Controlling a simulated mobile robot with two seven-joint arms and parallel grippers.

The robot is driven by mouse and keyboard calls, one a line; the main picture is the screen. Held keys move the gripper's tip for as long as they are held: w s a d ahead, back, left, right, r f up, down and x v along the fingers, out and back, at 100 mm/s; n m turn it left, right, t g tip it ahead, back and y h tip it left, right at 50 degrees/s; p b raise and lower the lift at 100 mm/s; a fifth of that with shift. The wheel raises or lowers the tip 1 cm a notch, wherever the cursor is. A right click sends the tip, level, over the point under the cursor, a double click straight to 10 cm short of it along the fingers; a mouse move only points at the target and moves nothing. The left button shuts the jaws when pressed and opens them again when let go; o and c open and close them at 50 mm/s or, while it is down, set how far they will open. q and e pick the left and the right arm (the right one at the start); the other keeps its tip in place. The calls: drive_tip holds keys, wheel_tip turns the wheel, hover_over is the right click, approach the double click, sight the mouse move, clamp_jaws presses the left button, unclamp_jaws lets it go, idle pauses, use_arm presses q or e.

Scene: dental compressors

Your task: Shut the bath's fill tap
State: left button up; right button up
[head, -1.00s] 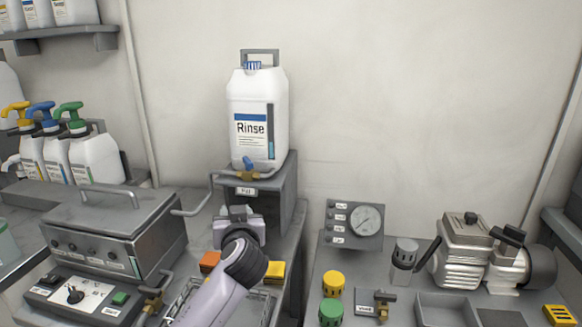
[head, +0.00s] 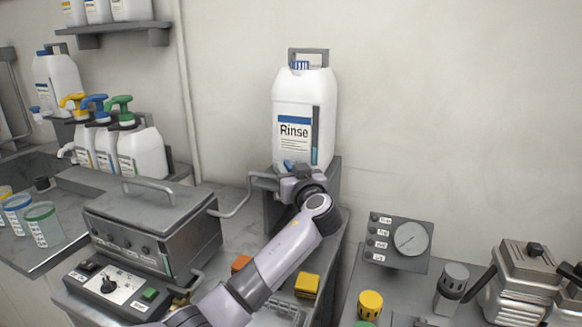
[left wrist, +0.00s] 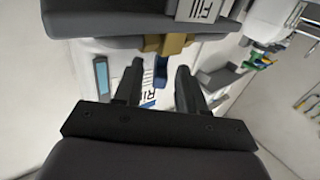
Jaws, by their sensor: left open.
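The fill tap has a brass body (left wrist: 174,45) and a blue lever (left wrist: 161,72), seen upside down in the left wrist view below the "Fill" label (left wrist: 205,8). In the head view a bit of the blue lever (head: 287,165) shows at the foot of the white Rinse jug (head: 303,110); my gripper hides the brass body. My left gripper (left wrist: 159,72) is open, its two fingers pointing at the tap. The lever appears between the fingertips; whether they touch it is unclear. My right gripper is not in view.
The Rinse jug stands on a grey stand (head: 331,185). The grey bath (head: 150,228) with its lid handle and a bent pipe (head: 236,206) lies left of my arm. A gauge panel (head: 399,242) and compressor (head: 522,285) stand right. Pump bottles (head: 140,150) are at left.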

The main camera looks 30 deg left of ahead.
use_arm(q)
drive_tip(key=shift+w+a, duration=0.25)
drive_tip(key=shift+a, duration=0.05)
clamp_jaws()
